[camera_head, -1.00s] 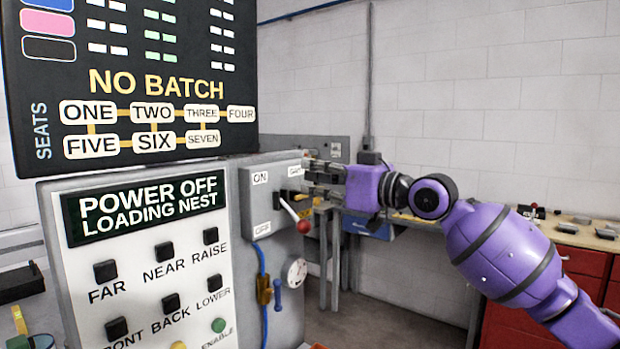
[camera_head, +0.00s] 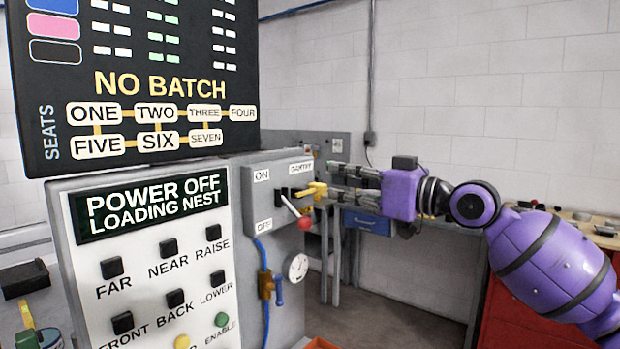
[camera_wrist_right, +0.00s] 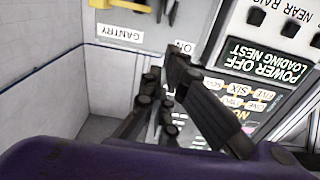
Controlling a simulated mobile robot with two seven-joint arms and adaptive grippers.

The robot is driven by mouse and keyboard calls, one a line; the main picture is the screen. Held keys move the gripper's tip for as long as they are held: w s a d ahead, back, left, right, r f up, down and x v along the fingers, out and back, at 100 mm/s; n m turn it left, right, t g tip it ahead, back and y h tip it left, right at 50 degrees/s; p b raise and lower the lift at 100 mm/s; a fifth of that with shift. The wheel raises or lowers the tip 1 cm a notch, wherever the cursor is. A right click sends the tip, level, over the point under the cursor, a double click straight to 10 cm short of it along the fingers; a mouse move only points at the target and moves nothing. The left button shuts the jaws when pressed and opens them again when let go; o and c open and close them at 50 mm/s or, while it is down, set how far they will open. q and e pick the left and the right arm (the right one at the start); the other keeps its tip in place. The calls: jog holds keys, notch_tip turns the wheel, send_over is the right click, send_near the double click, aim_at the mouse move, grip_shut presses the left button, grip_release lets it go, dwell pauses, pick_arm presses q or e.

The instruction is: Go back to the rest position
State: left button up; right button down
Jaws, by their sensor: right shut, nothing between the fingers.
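My right gripper (camera_head: 340,184) is shut and empty in the head view, just right of the grey switch box (camera_head: 262,205). Its fingers point left at the yellow handle (camera_head: 314,190) on the box, with a small apparent gap; whether they touch is hard to tell. In the right wrist view the dark fingers (camera_wrist_right: 168,80) hold nothing, and the yellow handle (camera_wrist_right: 122,4) shows at the top left. A lever with a red knob (camera_head: 304,223) sticks out below the handle. My left gripper is not in view.
The control panel (camera_head: 150,255) reads POWER OFF, LOADING NEST, below a black NO BATCH display (camera_head: 130,60). A valve with a blue handle (camera_head: 279,290) hangs below the box. A red cabinet (camera_head: 505,315) stands at right behind my arm. Floor between is clear.

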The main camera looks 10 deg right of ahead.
jog(key=w+d+f+t+h, duration=0.1)
jog(key=w+f+h, duration=0.1)
jog(key=f, duration=0.6)
jog(key=w+d+f+h, duration=0.1)
jog(key=f+h, duration=0.1)
jog(key=f, duration=0.7)
jog(key=s+f+m+h, duration=0.15)
jog(key=s+f, duration=0.25)
jog(key=f, duration=0.8)
jog(key=s+f+m+h, duration=0.15)
jog(key=s+f, duration=0.25)
jog(key=f, duration=0.8)
jog(key=s+a+f+m+g+h, duration=0.1)
jog(key=s+a+f+g+h, duration=0.2)
jog(key=s+f, duration=1.5)
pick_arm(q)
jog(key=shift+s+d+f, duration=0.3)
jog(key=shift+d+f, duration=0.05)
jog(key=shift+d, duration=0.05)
pick_arm(e)
jog(key=s+a+f+m+g, duration=0.1)
jog(key=s+f+g, duration=0.1)
jog(key=s+f, duration=0.3)
jog(key=s+a+f+m+g, duration=0.1)
jog(key=s+f, duration=0.5)
jog(key=s, duration=0.8)
jog(key=shift+m+g+h, duration=0.4)
jog(key=shift+m, duration=0.2)
